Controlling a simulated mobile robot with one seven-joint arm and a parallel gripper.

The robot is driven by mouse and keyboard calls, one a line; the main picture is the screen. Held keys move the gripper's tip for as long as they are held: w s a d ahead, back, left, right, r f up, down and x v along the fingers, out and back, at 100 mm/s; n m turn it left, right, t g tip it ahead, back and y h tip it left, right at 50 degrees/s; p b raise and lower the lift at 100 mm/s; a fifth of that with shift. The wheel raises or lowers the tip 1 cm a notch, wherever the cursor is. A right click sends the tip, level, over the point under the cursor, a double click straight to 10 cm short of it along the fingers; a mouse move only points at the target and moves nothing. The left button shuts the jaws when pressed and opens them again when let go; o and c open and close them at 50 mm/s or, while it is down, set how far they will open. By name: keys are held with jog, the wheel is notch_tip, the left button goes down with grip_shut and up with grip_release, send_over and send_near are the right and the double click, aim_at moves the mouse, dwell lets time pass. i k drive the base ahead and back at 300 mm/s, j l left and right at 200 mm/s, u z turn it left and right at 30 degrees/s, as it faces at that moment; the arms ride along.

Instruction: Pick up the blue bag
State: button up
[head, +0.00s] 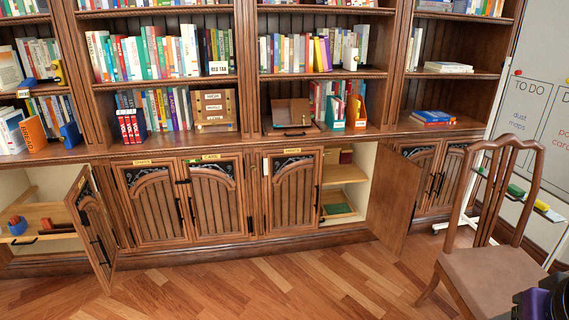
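I cannot clearly make out a blue bag. A small blue object with a red part (17,226) lies on the shelf inside the open left cabinet; it is too small to tell what it is. A blue upright item (71,135) stands on the counter at the left, beside an orange one. A dark part, likely of my arm, shows at the bottom right corner. My gripper's fingers are not in view.
A wooden chair (490,240) stands at the right before a whiteboard (540,110). The left cabinet door (92,228) and right cabinet door (395,198) stand open into the room. Bookshelves line the wall. The wooden floor (250,285) in the middle is clear.

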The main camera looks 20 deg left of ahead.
aim_at(19, 229)
jog(key=u, duration=2.65)
jog(key=i+u, duration=0.25)
jog(key=i, duration=3.65)
jog(key=i+l+u, duration=0.1)
jog(key=i+u, duration=0.2)
jog(key=i, duration=0.75)
